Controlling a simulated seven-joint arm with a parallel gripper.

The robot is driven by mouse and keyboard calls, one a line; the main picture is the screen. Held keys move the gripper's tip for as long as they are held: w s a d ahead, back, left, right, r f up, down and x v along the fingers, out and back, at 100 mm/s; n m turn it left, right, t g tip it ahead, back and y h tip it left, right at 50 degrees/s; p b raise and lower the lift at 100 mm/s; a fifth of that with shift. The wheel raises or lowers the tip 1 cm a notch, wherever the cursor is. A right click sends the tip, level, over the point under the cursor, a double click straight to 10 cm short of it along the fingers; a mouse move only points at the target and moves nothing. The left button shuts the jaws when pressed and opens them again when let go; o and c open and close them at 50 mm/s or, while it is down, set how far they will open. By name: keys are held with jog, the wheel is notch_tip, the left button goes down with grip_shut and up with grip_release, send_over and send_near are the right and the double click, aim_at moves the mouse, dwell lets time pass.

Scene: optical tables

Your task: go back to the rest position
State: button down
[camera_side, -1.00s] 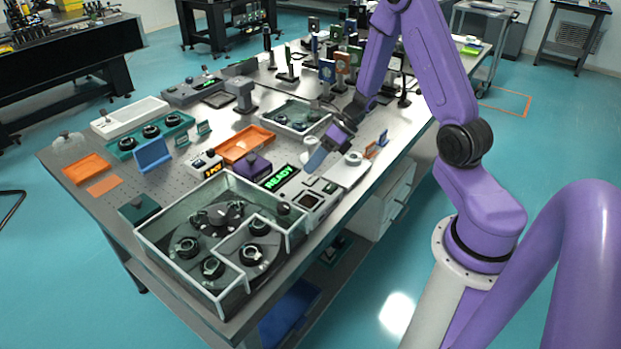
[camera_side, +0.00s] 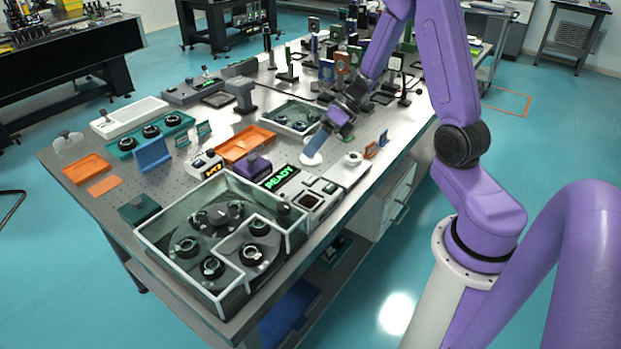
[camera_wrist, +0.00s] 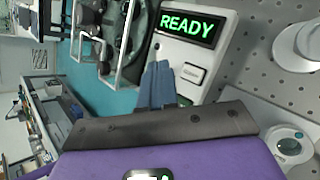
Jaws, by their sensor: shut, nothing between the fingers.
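My gripper (camera_side: 318,142) is at the end of my purple arm, above the right part of the optical table (camera_side: 255,90). Its blue-grey fingers point down and to the left. In the wrist view the fingers (camera_wrist: 158,86) are together with nothing between them. A white device with a green READY display (camera_side: 279,177) stands below and left of the gripper in the side view. The READY display also shows in the wrist view (camera_wrist: 188,26), beyond the fingertips.
A clear-walled enclosure (camera_side: 180,268) with round dark mounts stands at the table's near corner. An orange tray (camera_side: 245,143), a clear-walled tray (camera_side: 290,116) and a white plate with a round knob (camera_side: 353,158) lie near the gripper. Posts and optics crowd the back.

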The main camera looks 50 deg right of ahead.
jog(key=shift+a, duration=0.1)
dwell(0.4)
jog(key=s+a+r+n+g+h, duration=0.1)
jog(key=s+a+r+n+g, duration=0.15)
jog(key=s+a+n, duration=0.5)
jog(key=s+a+r+n+g+h, duration=0.1)
jog(key=s+a+n+g, duration=0.3)
jog(key=n, duration=0.6)
jog(key=s+r+n+t+h, duration=0.1)
jog(key=s+n, duration=0.5)
jog(key=n, duration=0.7)
jog(key=s+r+n+t+h, duration=0.2)
jog(key=s+n+h, duration=0.3)
jog(key=n, duration=0.9)
jog(key=shift+s+r, duration=0.6)
jog(key=shift+s, duration=0.55)
jog(key=shift+a, duration=0.1)
